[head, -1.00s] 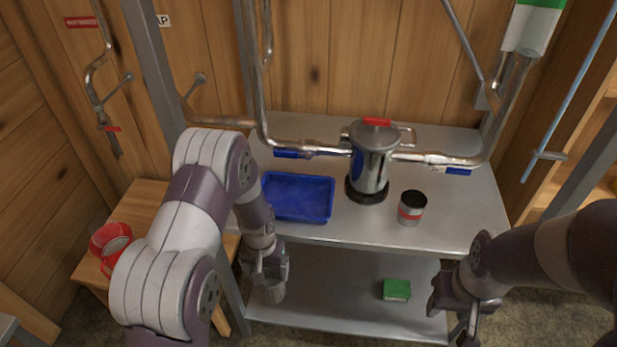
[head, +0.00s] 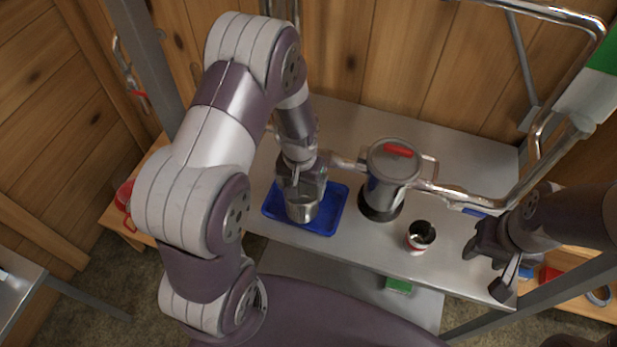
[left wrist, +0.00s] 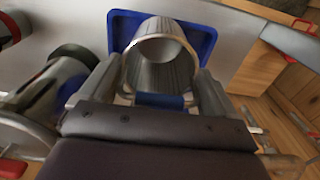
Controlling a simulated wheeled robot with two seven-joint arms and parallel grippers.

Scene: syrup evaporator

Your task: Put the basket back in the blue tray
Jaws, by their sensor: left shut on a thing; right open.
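The basket (head: 302,211) is a grey metal cylinder with an open top. My left gripper (head: 302,186) is shut on it and holds it over the blue tray (head: 326,221). In the left wrist view the basket (left wrist: 162,68) sits between the two fingers, with the blue tray (left wrist: 122,28) behind it. I cannot tell whether the basket's bottom touches the tray. The tray lies on the metal table, left of the canister. My right gripper (head: 487,274) is open and empty near the table's right front edge.
A metal canister (head: 392,172) with a red-handled lid stands right of the tray. A small cup (head: 419,238) stands near the table's front edge. Pipes cross behind the canister. A green box (head: 398,285) lies on the lower shelf (head: 345,283).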

